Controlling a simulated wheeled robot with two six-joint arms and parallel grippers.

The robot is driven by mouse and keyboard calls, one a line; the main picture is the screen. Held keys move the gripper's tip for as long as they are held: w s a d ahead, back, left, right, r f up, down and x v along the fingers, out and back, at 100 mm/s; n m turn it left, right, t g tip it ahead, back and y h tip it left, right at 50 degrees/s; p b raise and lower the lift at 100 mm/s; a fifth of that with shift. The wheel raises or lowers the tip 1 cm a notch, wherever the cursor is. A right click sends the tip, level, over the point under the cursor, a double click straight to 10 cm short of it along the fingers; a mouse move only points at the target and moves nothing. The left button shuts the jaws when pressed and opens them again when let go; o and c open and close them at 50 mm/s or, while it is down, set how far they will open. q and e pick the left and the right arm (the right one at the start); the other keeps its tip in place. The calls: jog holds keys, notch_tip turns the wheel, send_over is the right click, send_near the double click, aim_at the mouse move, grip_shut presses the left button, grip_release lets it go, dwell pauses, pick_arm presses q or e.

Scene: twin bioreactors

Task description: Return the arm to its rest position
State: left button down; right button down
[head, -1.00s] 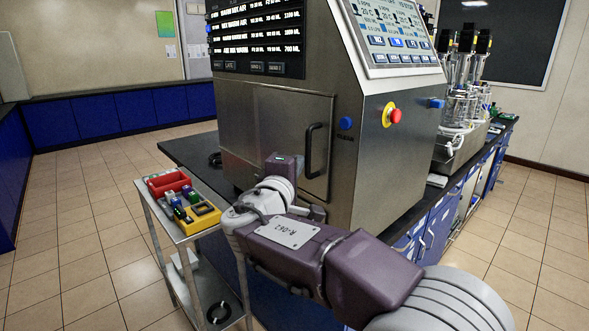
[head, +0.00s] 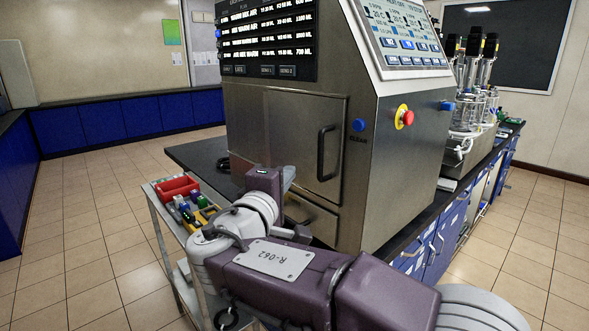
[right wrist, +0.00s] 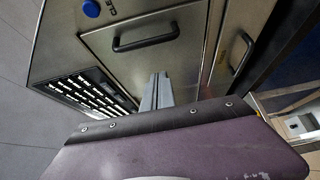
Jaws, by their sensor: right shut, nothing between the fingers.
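My right arm comes in from the lower right of the head view, its purple link marked R-062 (head: 275,258). My right gripper (head: 289,176) is in front of the steel cabinet's lower door and points away from me. In the right wrist view its two grey fingers (right wrist: 157,90) are together with nothing between them. They appear apart from the cabinet door (right wrist: 150,50) and its black handle (right wrist: 146,37). My left gripper is not in view.
The steel bioreactor cabinet (head: 365,170) stands on a dark bench (head: 200,155), with a red emergency button (head: 407,118) on its side. A cart with a red bin (head: 177,187) is left of my arm, partly hidden by it. Glass vessels (head: 472,110) stand behind right. Floor is free at left.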

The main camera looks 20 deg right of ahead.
jog(key=s+d+f+m+g+h, duration=0.15)
jog(key=s+d+f+g, duration=0.25)
jog(key=d+f+g, duration=0.55)
jog(key=s+d+f+m+g+y, duration=0.1)
jog(key=s+d+f+y, duration=0.15)
jog(key=f, duration=0.55)
jog(key=s+d+f+m+g+y, duration=0.15)
jog(key=s+f, duration=0.25)
jog(key=f, duration=0.5)
jog(key=s+a+f+m+g+y, duration=0.1)
jog(key=s+a+f+m+y, duration=0.65)
jog(key=a+f, duration=0.75)
notch_tip(320, 180, up, 19)
jog(key=n+y+p, duration=0.1)
jog(key=p, duration=1.8)
jog(key=shift+a+y, duration=0.25)
jog(key=shift+y, duration=0.15)
